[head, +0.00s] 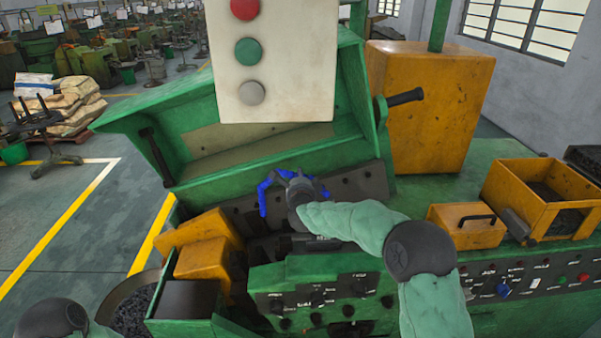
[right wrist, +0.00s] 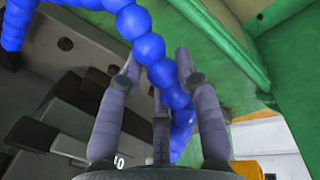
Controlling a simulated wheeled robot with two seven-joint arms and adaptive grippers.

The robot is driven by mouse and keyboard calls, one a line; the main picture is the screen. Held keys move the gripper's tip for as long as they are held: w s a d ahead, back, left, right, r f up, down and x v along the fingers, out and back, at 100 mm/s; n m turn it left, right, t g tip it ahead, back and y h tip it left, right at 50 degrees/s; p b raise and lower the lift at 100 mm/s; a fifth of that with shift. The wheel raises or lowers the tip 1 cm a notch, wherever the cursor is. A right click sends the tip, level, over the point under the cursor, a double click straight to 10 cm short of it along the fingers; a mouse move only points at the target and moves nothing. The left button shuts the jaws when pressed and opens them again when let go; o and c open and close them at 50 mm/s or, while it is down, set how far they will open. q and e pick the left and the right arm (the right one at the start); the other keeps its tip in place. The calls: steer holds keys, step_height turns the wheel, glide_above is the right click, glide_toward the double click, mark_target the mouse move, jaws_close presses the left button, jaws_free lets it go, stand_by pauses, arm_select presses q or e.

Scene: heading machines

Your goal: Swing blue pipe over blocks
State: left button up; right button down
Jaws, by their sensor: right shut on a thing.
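The blue pipe (head: 263,197) is a beaded, segmented hose in front of the green machine's dark plate. In the right wrist view the blue pipe (right wrist: 148,47) curves down from the top and passes between my fingers. A second stretch shows at that view's upper left corner. My right gripper (head: 294,182) reaches in from the right and is shut on the pipe; its two main fingers (right wrist: 155,62) stand on either side of it. Dark metal blocks (right wrist: 55,138) lie at lower left in the wrist view; in the head view my gripper and arm partly hide that area. My left gripper is out of view.
A white button panel (head: 275,60) hangs in front of the raised green cover (head: 200,125). Yellow blocks (head: 205,258) stand left of the work area. A control panel (head: 320,297) is below my right forearm. A yellow bin (head: 525,205) stands at right.

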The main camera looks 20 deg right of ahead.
steer(key=shift+s+a+f+m+g+h+p, duration=0.1)
steer(key=shift+s+a+m+g+h+p, duration=0.2)
steer(key=shift+s+a+m+h+p, duration=0.5)
steer(key=shift+w+d, duration=0.1)
steer(key=shift+d, duration=0.1)
steer(key=c, duration=1.1)
jaws_free()
steer(key=v, duration=1.2)
steer(key=shift+a, duration=0.1)
